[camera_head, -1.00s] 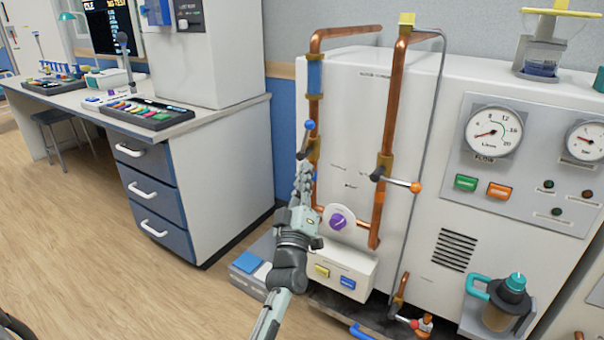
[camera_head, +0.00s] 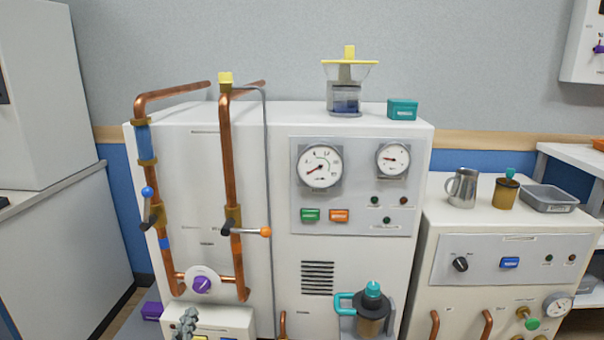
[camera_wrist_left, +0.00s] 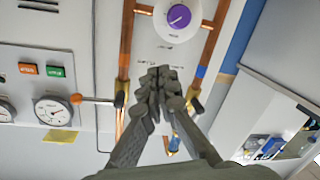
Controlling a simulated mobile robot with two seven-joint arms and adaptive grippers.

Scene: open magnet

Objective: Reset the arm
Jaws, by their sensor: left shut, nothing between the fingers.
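My left gripper (camera_head: 186,322) shows at the bottom left of the head view, in front of the white cabinet (camera_head: 230,150) with the copper pipes. In the left wrist view the gripper (camera_wrist_left: 158,75) has its fingers together, with nothing between them. The purple knob (camera_head: 201,285) is just above the gripper in the head view; it also shows in the left wrist view (camera_wrist_left: 179,16). The blue-ended valve lever (camera_head: 149,205) and the orange-ended valve lever (camera_head: 250,231) sit on the two pipes. Most of my left arm is out of the head view. My right gripper is in neither view.
The cabinet carries two round gauges (camera_head: 320,167), a green button (camera_head: 310,215) and an orange button (camera_head: 339,215). A teal-handled jug (camera_head: 371,312) stands low in front. To the right, another unit (camera_head: 500,225) bears a metal pitcher (camera_head: 463,188) and a tray (camera_head: 549,198).

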